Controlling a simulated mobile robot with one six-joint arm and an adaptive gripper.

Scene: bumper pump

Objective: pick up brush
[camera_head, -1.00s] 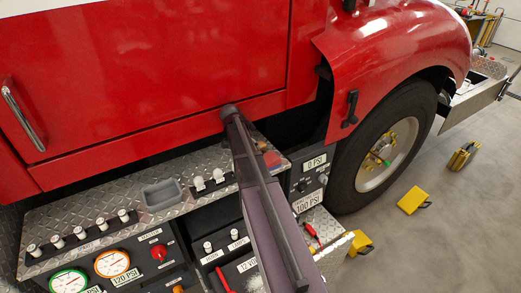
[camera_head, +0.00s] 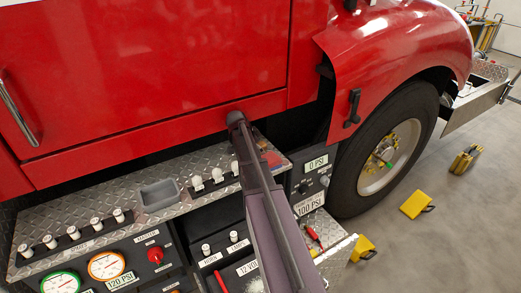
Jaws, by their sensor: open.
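I cannot make out a brush for certain. A small reddish and blue item (camera_head: 273,158) lies at the right end of the diamond-plate shelf, partly hidden by my arm; it is too small to tell what it is. A red-handled item (camera_head: 314,237) lies on the lower metal step to the right of my arm. My arm slants up from the bottom of the view across the pump panel to a dark rounded end near the red body's lower edge. No gripper fingers show.
The diamond-plate shelf (camera_head: 115,205) holds a grey tray (camera_head: 160,194) and several white-knobbed levers. Gauges and switches fill the panel below. The red truck body (camera_head: 150,70) overhangs it. A wheel (camera_head: 385,160), yellow blocks (camera_head: 416,203) and open floor are at right.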

